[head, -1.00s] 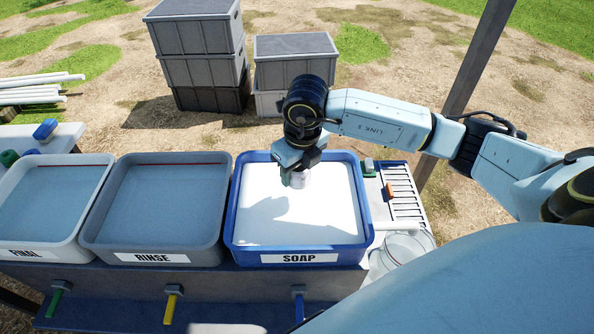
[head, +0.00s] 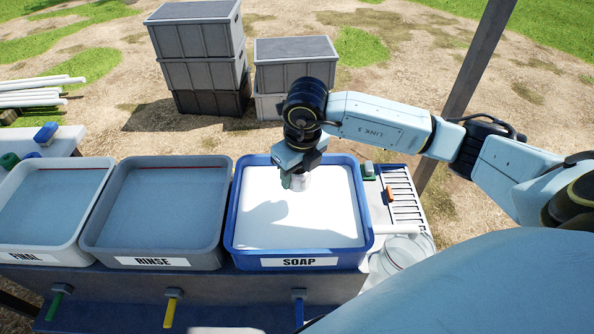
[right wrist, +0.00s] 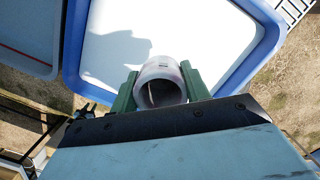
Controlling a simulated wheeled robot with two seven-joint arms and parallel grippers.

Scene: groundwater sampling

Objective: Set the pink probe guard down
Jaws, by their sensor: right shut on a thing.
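My right gripper (head: 296,181) is over the blue SOAP basin (head: 233,215), near its back half. In the right wrist view its green fingers (right wrist: 159,88) are shut on the probe guard (right wrist: 161,72), a short hollow cylinder that looks pale grey-white rather than clearly pink. In the head view the guard (head: 303,182) shows as a small pale piece under the gripper. I cannot tell whether its lower end touches the white contents. A shadow falls on the white surface to the left. My left gripper is not in view.
The grey RINSE basin (head: 225,215) and the FINAL basin (head: 20,252) stand to the left. A white slotted rack (head: 403,195) and a clear round container (head: 402,250) are to the right of the SOAP basin. Grey crates (head: 295,65) stand behind on the ground.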

